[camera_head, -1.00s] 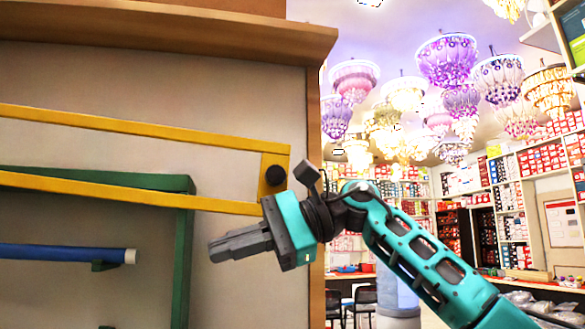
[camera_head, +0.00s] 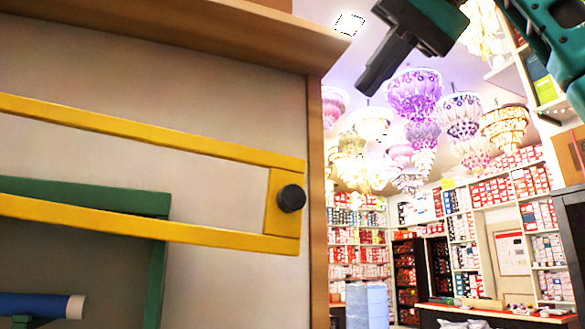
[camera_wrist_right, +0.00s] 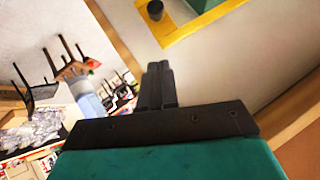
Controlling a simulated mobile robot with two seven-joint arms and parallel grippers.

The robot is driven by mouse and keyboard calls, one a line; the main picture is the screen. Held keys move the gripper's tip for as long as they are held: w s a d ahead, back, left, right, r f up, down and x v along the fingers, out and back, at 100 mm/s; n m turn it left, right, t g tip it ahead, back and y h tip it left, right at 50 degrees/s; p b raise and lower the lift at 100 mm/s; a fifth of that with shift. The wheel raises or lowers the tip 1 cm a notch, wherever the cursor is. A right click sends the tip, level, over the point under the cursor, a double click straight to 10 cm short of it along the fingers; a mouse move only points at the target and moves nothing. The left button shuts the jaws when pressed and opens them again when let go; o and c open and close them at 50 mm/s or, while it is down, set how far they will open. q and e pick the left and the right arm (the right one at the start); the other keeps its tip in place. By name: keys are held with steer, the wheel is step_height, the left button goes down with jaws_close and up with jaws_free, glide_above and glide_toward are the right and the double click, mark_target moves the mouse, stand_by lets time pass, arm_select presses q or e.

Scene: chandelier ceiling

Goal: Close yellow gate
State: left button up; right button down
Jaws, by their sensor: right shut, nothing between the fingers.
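The yellow gate (camera_head: 150,133) is a long frame of two yellow bars joined by an end plate, in front of a pale panel. A black round knob (camera_head: 291,198) sits on the end plate, near the panel's wooden right edge. The knob (camera_wrist_right: 155,10) and a yellow corner also show at the top of the right wrist view. My right gripper (camera_head: 366,86) is at the top of the head view, above and to the right of the knob, apart from the gate. Its fingers (camera_wrist_right: 158,85) are together and empty. My left gripper is not in view.
A green frame (camera_head: 158,255) and a blue bar with a white end (camera_head: 40,305) are at the lower left by the panel. A wooden ledge (camera_head: 190,40) juts out along the panel's top. Chandeliers and stocked shelves stand farther back right.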

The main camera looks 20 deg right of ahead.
glide_above(298, 189)
steer(key=s+d, duration=0.2)
steer(key=d, duration=0.1)
step_height(298, 189, down, 8)
steer(key=shift+w+a+f, duration=0.1)
steer(key=shift+a+f, duration=0.5)
steer(key=shift+f, duration=0.3)
